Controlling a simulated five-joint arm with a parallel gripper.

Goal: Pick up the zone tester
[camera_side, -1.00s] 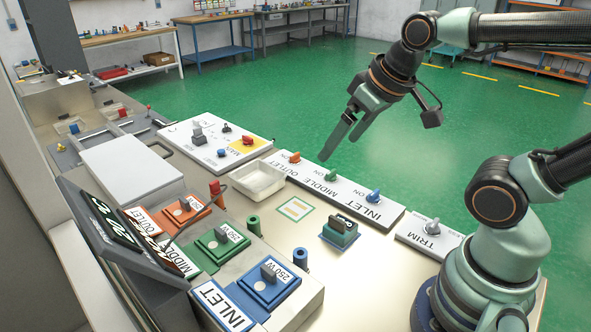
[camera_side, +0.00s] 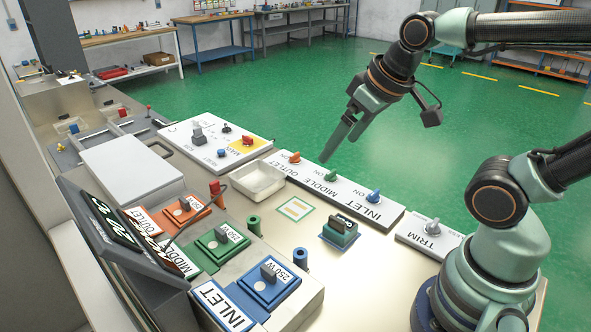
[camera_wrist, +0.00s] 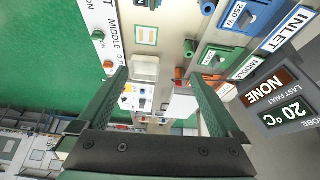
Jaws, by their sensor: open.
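No label in view names the zone tester, so I cannot tell for certain which thing it is. A red-topped upright piece (camera_side: 215,188), with a dark cable near it, stands behind the heater blocks. A teal block with a dark grip (camera_side: 341,232) sits alone on the bench; its edge shows at the top of the wrist view (camera_wrist: 147,4). My gripper (camera_side: 343,148) hangs in the air beyond the switch strip, pointing down and left, apart from both. In the wrist view its two fingers (camera_wrist: 157,76) are spread with nothing held between them.
The switch strip (camera_side: 333,190) lies along the bench edge. A white tray (camera_side: 258,180) and an outlined square (camera_side: 296,209) lie left of it. Orange, green and blue heater blocks (camera_side: 268,285) stand by the display (camera_side: 118,225). Bare bench lies around the teal block.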

